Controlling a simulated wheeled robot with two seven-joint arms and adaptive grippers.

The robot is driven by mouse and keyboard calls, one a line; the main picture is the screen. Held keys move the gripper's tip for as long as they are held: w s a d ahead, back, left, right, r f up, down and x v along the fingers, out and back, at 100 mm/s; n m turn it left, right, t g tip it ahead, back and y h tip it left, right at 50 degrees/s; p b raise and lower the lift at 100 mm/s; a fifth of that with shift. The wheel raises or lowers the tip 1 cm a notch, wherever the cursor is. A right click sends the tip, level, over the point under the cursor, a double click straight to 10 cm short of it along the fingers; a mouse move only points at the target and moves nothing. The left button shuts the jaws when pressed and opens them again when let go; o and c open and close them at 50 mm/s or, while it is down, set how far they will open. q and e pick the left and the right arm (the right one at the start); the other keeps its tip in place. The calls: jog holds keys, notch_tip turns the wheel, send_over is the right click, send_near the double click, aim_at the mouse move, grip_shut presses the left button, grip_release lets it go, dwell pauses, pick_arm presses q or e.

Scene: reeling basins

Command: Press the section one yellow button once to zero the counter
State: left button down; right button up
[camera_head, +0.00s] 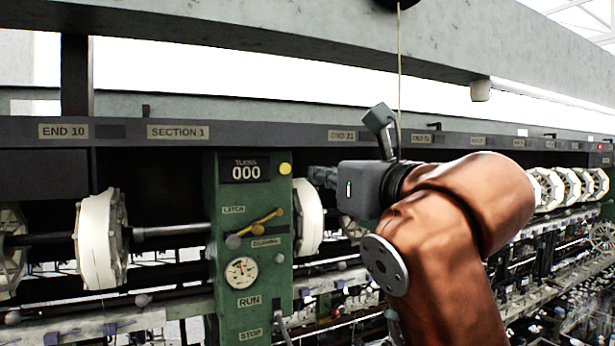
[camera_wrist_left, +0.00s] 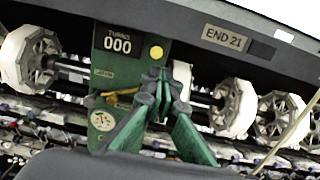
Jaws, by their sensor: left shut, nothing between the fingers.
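The green section 1 panel (camera_head: 230,290) carries a counter (camera_head: 245,171) that reads 000. The round yellow button (camera_head: 285,168) sits at the panel's upper right, beside the counter. In the left wrist view the yellow button (camera_wrist_left: 156,52) shows just above my fingertips, with the counter (camera_wrist_left: 117,43) to its left. My left gripper (camera_head: 318,176) is shut and empty, to the right of the button and apart from it in the picture. Its closed fingertips also show in the left wrist view (camera_wrist_left: 158,78). I cannot tell the exact gap in depth. My right gripper is not in view.
A brass latch lever (camera_head: 258,228) and a round gauge (camera_head: 241,271) are lower on the panel. White reels (camera_head: 101,240) stand on a shaft at both sides. A dark beam with a SECTION 1 label (camera_head: 178,132) runs above. A thin cord (camera_head: 399,80) hangs near my wrist.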

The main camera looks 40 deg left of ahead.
pick_arm(q)
jog(key=v, duration=0.2)
jog(key=shift+s+d+r, duration=0.1)
jog(key=shift+s+d, duration=0.1)
jog(key=shift+a, duration=0.1)
